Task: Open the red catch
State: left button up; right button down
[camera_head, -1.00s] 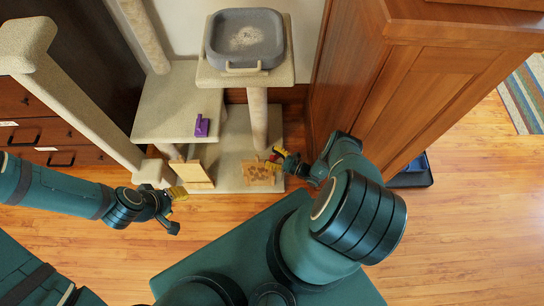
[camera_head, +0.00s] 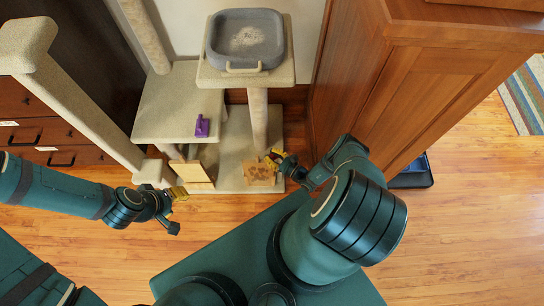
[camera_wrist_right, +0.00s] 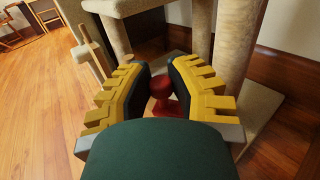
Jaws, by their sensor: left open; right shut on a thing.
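The red catch (camera_wrist_right: 163,92) shows in the right wrist view as a red knob on a red base, between the two yellow-padded fingers of my right gripper (camera_wrist_right: 162,84). The fingers are shut on it. In the head view my right gripper (camera_head: 273,158) is at the upper edge of a light wooden box (camera_head: 259,174) with a darker pattern, and the catch is hidden there. My left gripper (camera_head: 178,193) is open and empty, just below a plain pale wooden panel (camera_head: 195,171).
A beige carpeted cat tree (camera_head: 180,105) stands around the box, with a grey litter tray (camera_head: 245,40) on top. A purple object (camera_head: 202,126) lies on its shelf. A tall wooden cabinet (camera_head: 425,90) stands close on the right. Wooden floor (camera_head: 470,220) is clear at lower right.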

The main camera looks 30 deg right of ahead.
jog(key=shift+w+d+m+t+h, duration=0.1)
jog(key=shift+w+m+t+h, duration=0.15)
jog(key=shift+m+h, duration=0.6)
jog(key=shift+w+m+t+h, duration=0.15)
jog(key=shift+w+m+h, duration=0.25)
jog(key=shift+h, duration=0.75)
jog(key=shift+w+d+m+t+h, duration=0.1)
jog(key=shift+w+m+t+h, duration=0.1)
jog(key=shift+m+h, duration=0.7)
jog(key=shift+h, duration=0.3)
jog(key=c, duration=0.9)
grip_release()
jog(key=shift+o, duration=0.2)
jog(key=shift+s+n+y, duration=0.1)
jog(key=shift+n+y, duration=0.25)
jog(key=shift+y, duration=0.15)
